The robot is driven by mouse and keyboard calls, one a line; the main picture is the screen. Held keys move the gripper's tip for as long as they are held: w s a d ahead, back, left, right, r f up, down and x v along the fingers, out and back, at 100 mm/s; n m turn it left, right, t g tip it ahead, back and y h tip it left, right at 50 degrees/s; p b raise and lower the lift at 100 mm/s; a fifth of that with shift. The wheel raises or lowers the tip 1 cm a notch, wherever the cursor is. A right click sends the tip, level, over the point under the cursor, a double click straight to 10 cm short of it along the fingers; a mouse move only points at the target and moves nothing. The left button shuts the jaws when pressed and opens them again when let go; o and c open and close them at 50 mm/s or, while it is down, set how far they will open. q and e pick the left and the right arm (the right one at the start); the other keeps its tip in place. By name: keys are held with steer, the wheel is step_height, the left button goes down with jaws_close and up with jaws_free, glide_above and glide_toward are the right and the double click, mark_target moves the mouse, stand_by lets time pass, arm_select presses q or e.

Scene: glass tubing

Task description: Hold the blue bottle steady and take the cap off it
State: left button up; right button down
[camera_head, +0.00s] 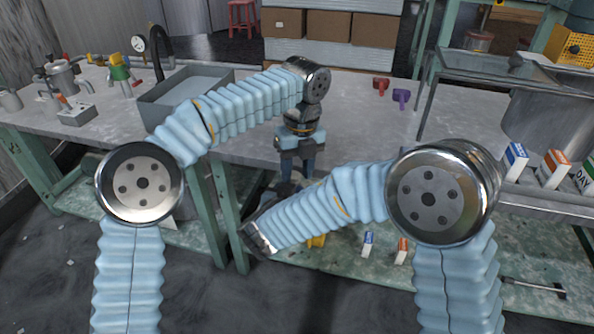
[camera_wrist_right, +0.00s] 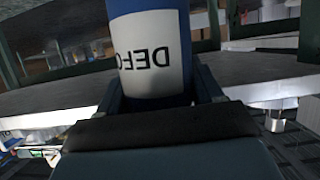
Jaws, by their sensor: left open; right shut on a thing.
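The blue bottle (camera_wrist_right: 152,55) fills the top middle of the right wrist view, with a white label whose dark lettering is upside down. My right gripper (camera_wrist_right: 158,98) is shut on it, one dark finger on each side. The bottle's ends and cap are outside that view. In the head view my left gripper (camera_head: 299,168) hangs fingers down in front of the table edge, its jaws apart. Dark and bluish shapes lie just below it, too small to tell apart. My right forearm reaches toward that spot from the right, and I cannot make out the cap there.
The grey worktable (camera_head: 345,125) carries a sink basin (camera_head: 160,115), metal jugs (camera_head: 66,78), a red clamp (camera_head: 381,84) and a purple clamp (camera_head: 401,97). Small cartons (camera_head: 515,160) stand on the right-hand table. The tabletop right of my left gripper is mostly clear.

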arm_select(q)
step_height(320, 180, up, 4)
steer(key=shift+d+r, duration=0.1)
steer(key=shift+d, duration=0.05)
steer(key=shift+c, duration=0.3)
steer(key=n, duration=0.3)
steer(key=shift+f+n, duration=0.35)
steer(key=shift+n, duration=0.05)
steer(key=n, duration=0.2)
steer(key=shift+n+g, duration=0.3)
steer(key=shift+n, duration=0.1)
steer(key=n, duration=0.3)
steer(key=shift+n, duration=0.3)
steer(key=n, duration=0.3)
steer(key=r+n, duration=0.1)
steer(key=n, duration=0.2)
steer(key=shift+r, duration=0.15)
steer(key=n, duration=0.1)
steer(key=r+n, duration=0.1)
steer(key=shift+d+n, duration=0.1)
steer(key=shift+n, duration=0.3)
steer(key=n, duration=0.1)
steer(key=r+n, duration=0.1)
steer(key=n, duration=0.2)
steer(key=shift+r, duration=0.3)
steer(key=shift+f+n, duration=0.4)
steer(key=shift+f, duration=0.1)
steer(key=f, duration=0.7)
steer(key=shift+a, duration=0.25)
